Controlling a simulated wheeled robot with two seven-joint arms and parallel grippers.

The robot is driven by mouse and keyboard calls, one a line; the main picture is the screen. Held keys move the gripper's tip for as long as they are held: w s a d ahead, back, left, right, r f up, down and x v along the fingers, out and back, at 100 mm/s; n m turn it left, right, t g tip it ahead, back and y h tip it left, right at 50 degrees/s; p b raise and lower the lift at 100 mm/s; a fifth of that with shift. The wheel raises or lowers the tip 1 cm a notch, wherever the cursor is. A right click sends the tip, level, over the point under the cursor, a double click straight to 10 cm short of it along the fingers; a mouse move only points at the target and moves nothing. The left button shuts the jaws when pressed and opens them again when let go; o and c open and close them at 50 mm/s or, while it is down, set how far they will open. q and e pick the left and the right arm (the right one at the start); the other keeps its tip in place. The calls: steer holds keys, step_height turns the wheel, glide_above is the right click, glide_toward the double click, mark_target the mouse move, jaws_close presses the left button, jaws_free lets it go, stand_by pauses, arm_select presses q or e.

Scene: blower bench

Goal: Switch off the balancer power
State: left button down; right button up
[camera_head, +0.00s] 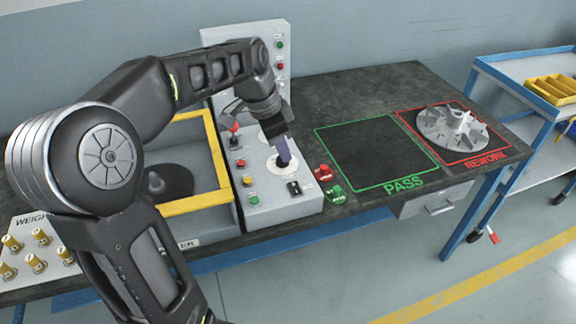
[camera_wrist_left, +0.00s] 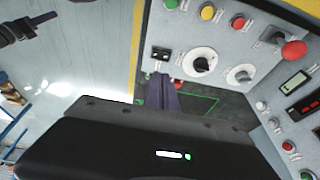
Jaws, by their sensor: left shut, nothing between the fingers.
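The balancer's grey control panel (camera_head: 262,207) stands mid-bench, with a white round dial and dark knob (camera_wrist_left: 200,63). The dial (camera_head: 272,168) is partly hidden behind my left gripper (camera_head: 285,164) in the head view. A small black switch (camera_head: 294,187) sits just in front of the dial; it also shows in the wrist view (camera_wrist_left: 161,53). My left gripper is shut and empty, its purple-grey fingers (camera_wrist_left: 160,78) pointing down at the panel near dial and switch. Whether they touch anything I cannot tell. The switch's position is too small to read. My right gripper is out of view.
Green, yellow and red buttons (camera_wrist_left: 207,12) line the panel beside a red-knobbed lever (camera_wrist_left: 293,50). A yellow-framed enclosure (camera_head: 190,206) stands left. Right of the panel lie red and green tags (camera_head: 323,172), a PASS area (camera_head: 370,150) and an impeller (camera_head: 450,128) on REWORK.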

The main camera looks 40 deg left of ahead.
mark_target(296, 184)
arm_select(q)
steer(key=shift+v, duration=1.4)
steer(key=shift+a, duration=0.15)
steer(key=shift+w+r+p, duration=0.15)
steer(key=shift+w+p, duration=0.3)
steer(key=shift+p, duration=0.15)
steer(key=x, duration=0.4)
steer(key=p+x, duration=0.1)
steer(key=x, duration=0.8)
steer(key=shift+s+a+f+p, duration=0.2)
steer(key=shift+a+f+p, duration=0.1)
steer(key=shift+p, duration=0.1)
steer(key=shift+f, duration=0.25)
